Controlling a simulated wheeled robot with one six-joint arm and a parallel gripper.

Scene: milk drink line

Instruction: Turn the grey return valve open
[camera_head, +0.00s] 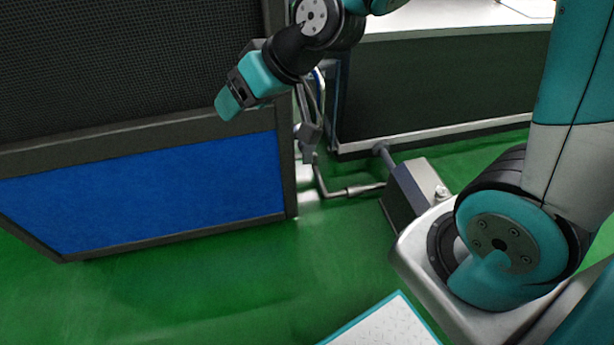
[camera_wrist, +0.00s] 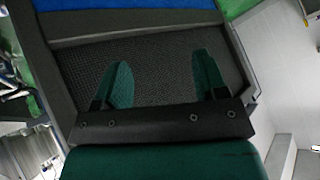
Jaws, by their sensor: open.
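My gripper (camera_head: 230,102) is in front of the dark mesh panel in the head view, pointing down and left. In the wrist view my gripper (camera_wrist: 164,78) shows two green fingers spread apart with nothing between them. Behind them is the dark mesh panel (camera_wrist: 160,40). I cannot make out the grey return valve for certain in either view. Grey pipework (camera_head: 310,140) runs down beside the panel's right edge in the head view, partly hidden by my arm.
A blue lower panel (camera_head: 150,190) sits in the dark frame. A low pipe (camera_head: 345,191) leads to a grey box (camera_head: 412,195) on the floor. A dark cabinet with a pale top (camera_head: 450,32) stands behind. The green floor (camera_head: 230,280) is clear in front.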

